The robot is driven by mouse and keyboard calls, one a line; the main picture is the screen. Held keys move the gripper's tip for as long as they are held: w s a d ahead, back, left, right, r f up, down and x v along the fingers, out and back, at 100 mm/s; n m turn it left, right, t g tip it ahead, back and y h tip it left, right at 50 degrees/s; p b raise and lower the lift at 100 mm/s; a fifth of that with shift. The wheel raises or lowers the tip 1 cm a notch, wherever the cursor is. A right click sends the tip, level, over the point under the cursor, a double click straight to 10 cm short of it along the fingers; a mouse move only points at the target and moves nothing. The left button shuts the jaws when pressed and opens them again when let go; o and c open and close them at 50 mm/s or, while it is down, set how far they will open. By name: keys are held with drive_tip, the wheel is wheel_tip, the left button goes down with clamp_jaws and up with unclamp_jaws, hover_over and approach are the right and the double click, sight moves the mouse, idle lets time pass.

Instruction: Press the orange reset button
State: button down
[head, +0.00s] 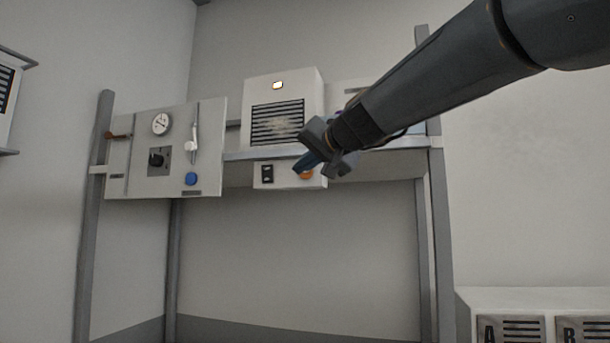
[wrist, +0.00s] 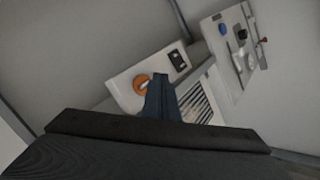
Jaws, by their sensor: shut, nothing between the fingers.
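The orange reset button (head: 307,175) is on a white control box under the shelf, right of a black rocker switch (head: 267,173). My gripper (head: 301,168) is shut and empty, its blue fingertips in front of the box and just left of the button in the head view. The gripper partly covers the button there. In the wrist view the orange button (wrist: 141,82) shows just left of the shut fingertips (wrist: 160,76), with the black switch (wrist: 177,60) to their upper right. I cannot tell whether the fingertips touch the box.
A white vented unit (head: 283,90) stands on the shelf (head: 265,153) above the box. At left, a panel (head: 130,180) carries a gauge, a black knob, a lever and a blue button (head: 191,179). Labelled bins (head: 520,298) are at lower right. The space below the shelf is open.

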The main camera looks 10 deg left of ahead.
drive_tip(key=shift+w+d, duration=0.1)
drive_tip(key=shift+w, duration=0.65)
drive_tip(key=shift+w, duration=0.1)
idle(1.5)
drive_tip(key=shift+w+b, duration=0.3)
drive_tip(key=shift+b, duration=0.05)
drive_tip(key=shift+w, duration=0.45)
idle(0.6)
drive_tip(key=shift+s, duration=0.15)
drive_tip(key=shift+s+b, duration=0.3)
drive_tip(key=shift+s, duration=0.4)
drive_tip(key=shift+s, duration=0.1)
drive_tip(key=shift+s+a, duration=0.2)
drive_tip(key=shift+s, duration=2.2)
